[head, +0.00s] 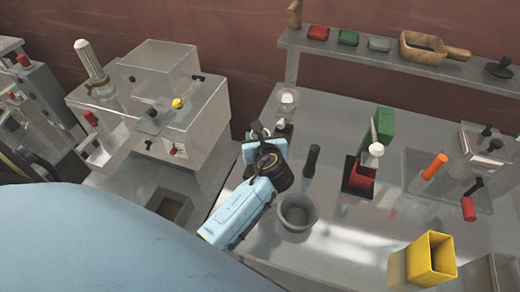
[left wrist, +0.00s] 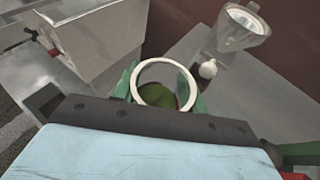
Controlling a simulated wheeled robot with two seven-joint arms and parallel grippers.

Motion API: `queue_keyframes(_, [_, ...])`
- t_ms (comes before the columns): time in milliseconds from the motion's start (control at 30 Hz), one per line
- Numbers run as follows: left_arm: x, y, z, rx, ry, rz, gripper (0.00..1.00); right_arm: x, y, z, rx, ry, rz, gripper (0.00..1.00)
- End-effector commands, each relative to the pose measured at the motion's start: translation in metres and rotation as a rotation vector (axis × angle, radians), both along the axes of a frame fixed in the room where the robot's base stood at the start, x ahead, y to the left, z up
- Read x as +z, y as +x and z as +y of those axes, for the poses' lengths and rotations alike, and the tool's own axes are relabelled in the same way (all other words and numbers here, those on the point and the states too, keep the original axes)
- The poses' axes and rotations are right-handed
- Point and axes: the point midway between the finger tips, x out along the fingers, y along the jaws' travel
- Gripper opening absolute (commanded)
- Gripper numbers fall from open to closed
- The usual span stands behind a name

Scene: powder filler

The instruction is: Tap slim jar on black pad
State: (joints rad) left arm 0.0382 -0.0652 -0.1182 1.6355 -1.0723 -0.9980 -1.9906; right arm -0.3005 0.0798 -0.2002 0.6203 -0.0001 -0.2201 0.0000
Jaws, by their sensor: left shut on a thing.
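My left gripper (head: 264,136) is at the left part of the steel table, its light blue wrist reaching up from the lower left. In the left wrist view it is shut on the slim jar, whose round pale rim (left wrist: 137,82) faces the camera with green inside. The jar's body is mostly hidden by the gripper in both views. A black square pad (head: 349,187) lies on the table to the right of the gripper, with a red holder (head: 361,175) standing on it. The gripper is apart from this pad. My right gripper is not in view.
A grey bowl (head: 298,212) and a dark upright cylinder (head: 312,160) stand between gripper and pad. A glass funnel-like vessel (left wrist: 243,26) is near the gripper. A green block (head: 384,125) is behind the red holder, a yellow container (head: 432,259) at front right. A filler machine (head: 190,115) stands left.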

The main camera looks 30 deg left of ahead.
Motion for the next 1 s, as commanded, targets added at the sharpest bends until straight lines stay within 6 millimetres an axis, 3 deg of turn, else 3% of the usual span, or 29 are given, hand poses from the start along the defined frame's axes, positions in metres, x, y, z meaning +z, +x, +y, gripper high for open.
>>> queue_keyframes(267, [-0.005,0.000,0.000,0.000,0.001,-0.001,0.16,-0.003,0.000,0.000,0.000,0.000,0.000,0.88])
queue_keyframes(667, [-0.030,0.000,0.000,0.000,0.001,0.000,0.16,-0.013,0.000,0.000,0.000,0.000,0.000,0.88])
queue_keyframes(1000, [-0.025,0.000,0.000,0.000,0.001,-0.001,0.16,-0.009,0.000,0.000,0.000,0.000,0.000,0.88])
